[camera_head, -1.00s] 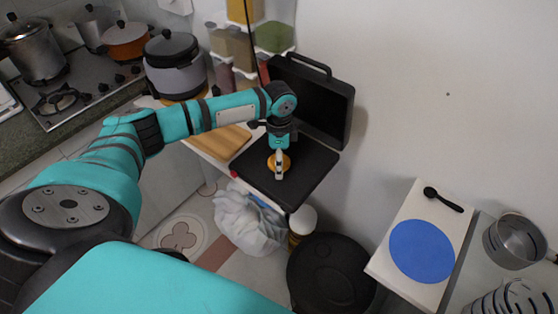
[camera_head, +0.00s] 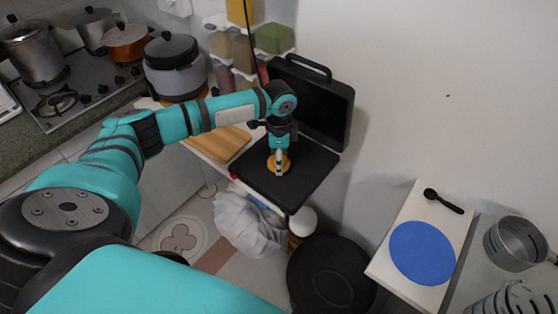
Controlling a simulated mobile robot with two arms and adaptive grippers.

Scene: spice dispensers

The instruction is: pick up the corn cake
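The corn cake (camera_head: 285,165) is a small round orange-yellow disc. It lies on the black lower plate of an open grill (camera_head: 308,185). My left gripper (camera_head: 279,170) points down right over the cake, its fingers covering the middle of it. I cannot tell whether the fingers are open or shut, or whether they touch the cake. The grill's black lid (camera_head: 312,105) stands raised behind. My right gripper is not in view.
A wooden board (camera_head: 225,146) lies left of the grill. A blue round mat (camera_head: 422,252) and a black spoon (camera_head: 443,201) lie on the white board at the right. A metal pot (camera_head: 514,243) stands beside it. Spice dispensers (camera_head: 274,39) hang on the wall.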

